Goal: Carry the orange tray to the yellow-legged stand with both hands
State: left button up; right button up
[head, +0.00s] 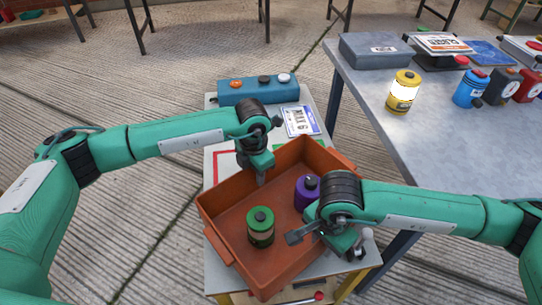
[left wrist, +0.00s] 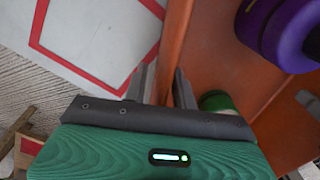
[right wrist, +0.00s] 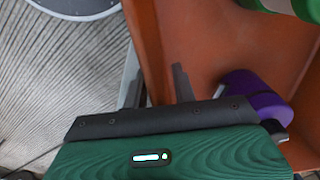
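The orange tray (head: 220,205) is turned at an angle over the grey top of the yellow-legged stand (head: 345,287). Its left corner reaches past the stand's edge. I cannot tell if it rests or hangs just above. A green canister (head: 261,227) and a purple canister (head: 307,192) stand inside. My left gripper (head: 262,180) is shut on the tray's far-left wall; its fingers straddle that wall in the left wrist view (left wrist: 165,88). My right gripper (head: 330,240) is shut on the opposite wall, also seen in the right wrist view (right wrist: 155,88).
A teal box with knobs (head: 258,90) and a white printed card (head: 301,121) lie at the stand's back. A red outline (left wrist: 98,60) shows on the top beside the tray. A grey table (head: 420,150) with a yellow canister (head: 403,92) stands close on the right.

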pick_arm(q)
notch_tip(320, 180, up, 11)
jog(key=shift+r, duration=0.2)
pick_arm(e)
jog(key=shift+r, duration=0.3)
notch_tip(320, 180, up, 11)
jog(key=shift+r, duration=0.2)
